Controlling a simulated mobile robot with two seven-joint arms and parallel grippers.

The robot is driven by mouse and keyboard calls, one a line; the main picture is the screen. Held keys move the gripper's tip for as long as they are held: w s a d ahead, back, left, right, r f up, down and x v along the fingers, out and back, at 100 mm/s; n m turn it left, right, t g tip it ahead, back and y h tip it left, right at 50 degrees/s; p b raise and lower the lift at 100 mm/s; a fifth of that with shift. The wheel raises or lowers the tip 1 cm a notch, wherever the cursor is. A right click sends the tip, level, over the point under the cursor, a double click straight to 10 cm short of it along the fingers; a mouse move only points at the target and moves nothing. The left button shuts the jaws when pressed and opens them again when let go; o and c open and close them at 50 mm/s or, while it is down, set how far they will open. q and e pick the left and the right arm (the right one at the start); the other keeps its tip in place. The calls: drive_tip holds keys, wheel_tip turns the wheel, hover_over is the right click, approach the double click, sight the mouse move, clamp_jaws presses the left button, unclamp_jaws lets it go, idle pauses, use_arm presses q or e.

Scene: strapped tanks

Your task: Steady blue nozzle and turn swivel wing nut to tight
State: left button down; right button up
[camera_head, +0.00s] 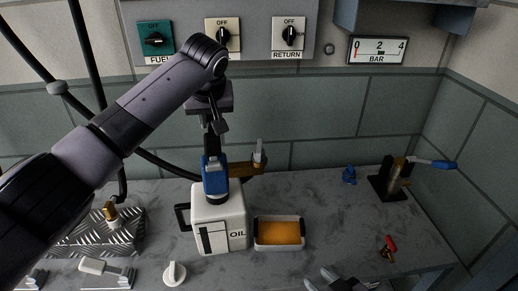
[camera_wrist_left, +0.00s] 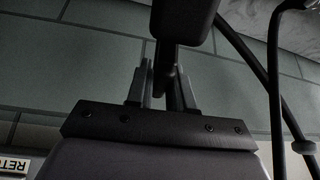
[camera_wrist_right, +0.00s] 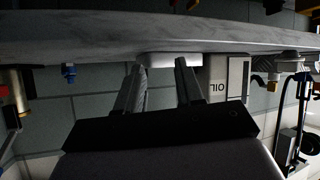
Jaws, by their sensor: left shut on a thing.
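The blue nozzle (camera_head: 214,178) stands upright on the white tank marked OIL (camera_head: 218,218). A brown arm (camera_head: 243,169) reaches right from it and bears a grey upright piece (camera_head: 259,154); I cannot tell whether this is the wing nut. My left gripper (camera_head: 214,122) points down above the nozzle and is shut on a dark bar (camera_wrist_left: 165,62), which shows between its fingers in the left wrist view. Its fingertips are partly hidden. My right gripper (camera_head: 347,283) is open and empty at the bottom edge, low in front of the bench; its fingers are apart in the right wrist view (camera_wrist_right: 161,73).
An orange-filled white tray (camera_head: 256,246) sits right of the tank. A ribbed metal plate (camera_head: 70,241) with a brass fitting lies left. A black hose (camera_head: 143,153) crosses behind the arm.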

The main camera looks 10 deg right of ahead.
drive_tip(key=w+a+r+n+y, duration=0.2)
drive_tip(key=w+a+r+n, duration=0.35)
drive_tip(key=w+r, duration=0.2)
drive_tip(key=n+g+h, duration=0.4)
drive_tip(key=n+h, duration=0.3)
drive_tip(key=n, duration=1.6)
approach(260, 141)
drive_tip(key=shift+w+r+x, duration=0.1)
drive_tip(key=shift+w+x, duration=0.05)
drive_tip(key=shift+x, duration=1.3)
drive_tip(key=shift+w+r+x, duration=0.1)
drive_tip(key=shift+x, duration=1.35)
drive_tip(key=shift+w+r+x, duration=0.1)
drive_tip(key=shift+w+x, duration=0.05)
drive_tip(key=shift+x, duration=1.3)
drive_tip(key=shift+c, duration=0.3)
clamp_jaws()
